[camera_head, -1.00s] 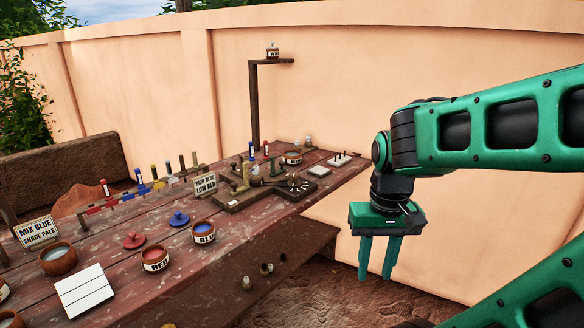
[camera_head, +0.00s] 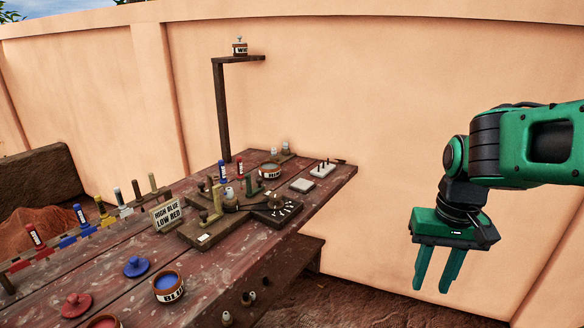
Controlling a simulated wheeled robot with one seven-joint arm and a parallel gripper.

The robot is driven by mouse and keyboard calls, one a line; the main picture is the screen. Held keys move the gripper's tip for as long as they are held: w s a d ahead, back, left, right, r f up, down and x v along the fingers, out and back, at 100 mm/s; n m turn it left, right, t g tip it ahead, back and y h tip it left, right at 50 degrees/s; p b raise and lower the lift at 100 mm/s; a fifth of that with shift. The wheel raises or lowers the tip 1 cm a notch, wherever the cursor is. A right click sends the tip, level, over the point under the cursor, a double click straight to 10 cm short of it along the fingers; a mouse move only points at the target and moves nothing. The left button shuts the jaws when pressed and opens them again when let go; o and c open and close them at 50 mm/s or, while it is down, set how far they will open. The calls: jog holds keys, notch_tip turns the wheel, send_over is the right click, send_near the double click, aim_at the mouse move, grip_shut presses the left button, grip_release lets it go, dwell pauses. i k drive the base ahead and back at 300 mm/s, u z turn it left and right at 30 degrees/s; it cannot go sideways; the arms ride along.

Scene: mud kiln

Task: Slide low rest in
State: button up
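A wooden fixture (camera_head: 228,222) made of low boards with upright posts and knobs lies on the table behind a sign (camera_head: 167,213) reading "HIGH BLUE LOW RED". One board with a small white label and a knob (camera_head: 204,216) points towards the table's front edge. Which piece is the low rest, I cannot tell for sure. A blue-topped tube and a red-topped tube (camera_head: 239,168) stand upright at the fixture's back. My green gripper (camera_head: 431,288) is open and empty, fingers pointing down, to the right of the table and well apart from the fixture.
A tall post with a shelf (camera_head: 222,110) stands behind. Free space lies right of the table.

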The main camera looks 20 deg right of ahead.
aim_at(250, 193)
jog(key=z, duration=0.1)
jog(key=i, duration=1.1)
jog(key=u, duration=0.55)
